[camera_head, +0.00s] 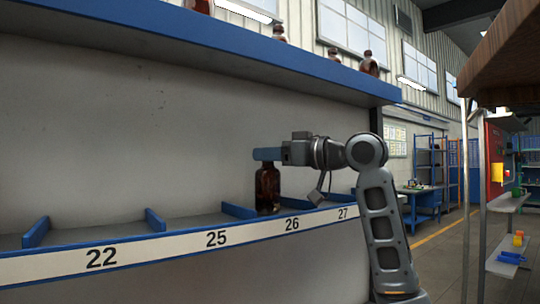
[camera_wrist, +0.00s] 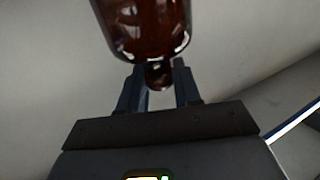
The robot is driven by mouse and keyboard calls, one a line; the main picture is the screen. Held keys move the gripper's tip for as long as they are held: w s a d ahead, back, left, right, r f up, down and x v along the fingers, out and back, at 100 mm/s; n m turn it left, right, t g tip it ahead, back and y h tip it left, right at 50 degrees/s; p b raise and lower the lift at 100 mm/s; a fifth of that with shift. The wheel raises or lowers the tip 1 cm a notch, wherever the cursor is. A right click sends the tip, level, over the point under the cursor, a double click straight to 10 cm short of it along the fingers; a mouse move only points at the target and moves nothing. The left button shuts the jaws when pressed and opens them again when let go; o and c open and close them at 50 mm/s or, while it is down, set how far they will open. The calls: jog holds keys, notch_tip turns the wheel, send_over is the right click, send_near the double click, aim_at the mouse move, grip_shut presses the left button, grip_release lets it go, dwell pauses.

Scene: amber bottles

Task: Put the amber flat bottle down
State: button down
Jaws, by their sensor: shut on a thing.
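The amber flat bottle (camera_head: 268,189) is upright in the head view, at the shelf section labelled 26. Its base is at or just above the shelf surface; I cannot tell whether it touches. My gripper (camera_head: 267,154) reaches in from the right, level, and is shut on the top of the bottle. In the wrist view the bottle's brown glass body (camera_wrist: 143,28) fills the top middle, and its neck lies between the two fingers of my gripper (camera_wrist: 160,76). The bottle's cap end is partly hidden by the fingers.
The lower shelf (camera_head: 185,221) has blue dividers (camera_head: 155,219) and a front label strip (camera_head: 160,246) numbered 22, 25, 26, 27. A blue upper shelf (camera_head: 240,48) with several amber bottles (camera_head: 369,64) overhangs it. Sections left of the bottle are empty. A rack stands at right (camera_head: 508,203).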

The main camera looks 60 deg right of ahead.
jog(key=c, duration=0.8)
grip_release()
jog(key=shift+f, duration=0.1)
jog(key=s, duration=0.8)
jog(key=s+b, duration=0.1)
jog(key=s, duration=0.3)
jog(key=shift+a, duration=0.35)
